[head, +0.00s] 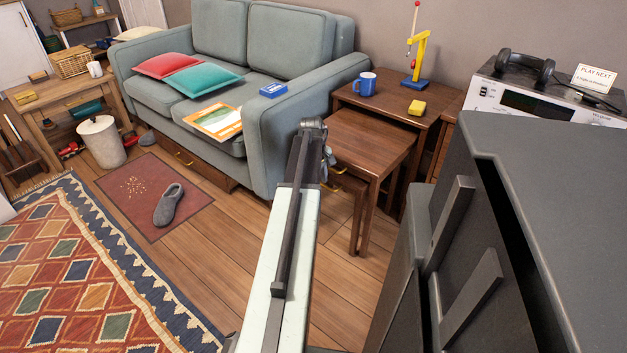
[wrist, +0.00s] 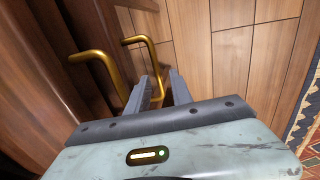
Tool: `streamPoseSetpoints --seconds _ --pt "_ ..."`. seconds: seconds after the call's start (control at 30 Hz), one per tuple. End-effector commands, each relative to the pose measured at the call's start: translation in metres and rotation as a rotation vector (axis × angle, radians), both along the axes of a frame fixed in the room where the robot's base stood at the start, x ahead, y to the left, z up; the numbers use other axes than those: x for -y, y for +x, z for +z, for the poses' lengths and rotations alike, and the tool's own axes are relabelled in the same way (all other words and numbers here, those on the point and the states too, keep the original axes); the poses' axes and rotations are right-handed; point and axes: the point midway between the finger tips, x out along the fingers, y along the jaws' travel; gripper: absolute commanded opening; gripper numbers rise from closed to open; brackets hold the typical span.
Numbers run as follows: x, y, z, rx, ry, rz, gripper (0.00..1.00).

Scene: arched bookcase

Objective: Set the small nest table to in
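A nest of brown wooden tables stands right of the sofa in the head view. The large table (head: 385,100) is at the back, and a lower table (head: 370,150) sticks out in front of it. Under that, the small nest table (head: 348,184) shows partly, with a brass handle (head: 331,187). In the wrist view, one brass handle (wrist: 92,56) is at the left and another (wrist: 150,50) runs down toward my gripper (wrist: 160,78). My fingers are apart, with the second handle's lower end between them; contact is unclear. My arm hides part of the tables in the head view.
The grey sofa (head: 290,125) is close on the left. A slipper (head: 168,204) lies on a mat. Wood floor (head: 345,285) is clear in front.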

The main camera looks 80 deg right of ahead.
Motion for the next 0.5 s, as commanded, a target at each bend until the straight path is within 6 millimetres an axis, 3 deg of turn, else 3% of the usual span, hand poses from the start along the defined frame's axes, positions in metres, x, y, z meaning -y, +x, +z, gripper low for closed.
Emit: streamPoseSetpoints --seconds 0.2,0.37,0.5 --pt "-0.002 0.001 0.000 0.000 -0.002 0.001 0.31" --pt "-0.023 0.012 0.000 -0.001 -0.002 0.003 0.31" --pt "-0.029 0.016 0.042 0.000 -0.001 0.001 0.31"
